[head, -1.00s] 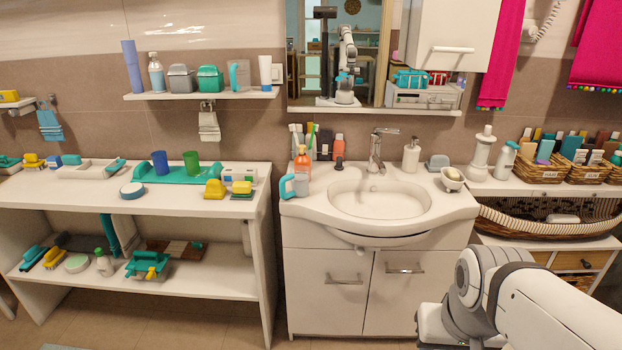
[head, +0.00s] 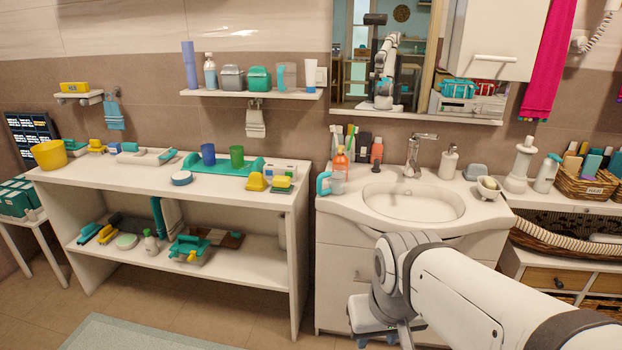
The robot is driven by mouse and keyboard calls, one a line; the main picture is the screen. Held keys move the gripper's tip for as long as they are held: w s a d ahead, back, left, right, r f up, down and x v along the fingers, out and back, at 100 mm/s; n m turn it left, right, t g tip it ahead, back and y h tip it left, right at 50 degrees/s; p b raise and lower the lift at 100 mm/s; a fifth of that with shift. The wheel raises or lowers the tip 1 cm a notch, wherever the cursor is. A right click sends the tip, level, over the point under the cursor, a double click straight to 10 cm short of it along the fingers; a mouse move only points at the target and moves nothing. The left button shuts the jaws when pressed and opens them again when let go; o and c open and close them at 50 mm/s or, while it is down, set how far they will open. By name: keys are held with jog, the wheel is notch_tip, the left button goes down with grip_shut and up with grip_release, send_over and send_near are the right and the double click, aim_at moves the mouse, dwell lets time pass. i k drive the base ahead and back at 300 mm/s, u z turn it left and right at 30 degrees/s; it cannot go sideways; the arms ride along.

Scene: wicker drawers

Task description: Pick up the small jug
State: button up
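A small jug-like vessel with a teal handle and a pale body (head: 338,183) stands on the left end of the sink counter, in front of an orange bottle. A similar grey vessel with a teal handle (head: 287,76) stands on the wall shelf. I cannot tell which of these is the small jug. My white arm reaches in from the lower right. Its end, with my gripper (head: 384,332), hangs low in front of the sink cabinet, well below and apart from both vessels. The fingers are not clear enough to show whether they are open or shut.
The sink counter (head: 345,208) also carries brushes, bottles, a soap dispenser and a small bowl. A white table (head: 130,178) with cups and a yellow bucket (head: 49,154) stands left. Baskets (head: 585,187) stand right. The floor in front of the table is clear, with a mat (head: 140,335).

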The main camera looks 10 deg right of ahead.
aim_at(336, 174)
jog(key=z, duration=0.05)
jog(key=i, duration=1)
jog(key=u, duration=0.05)
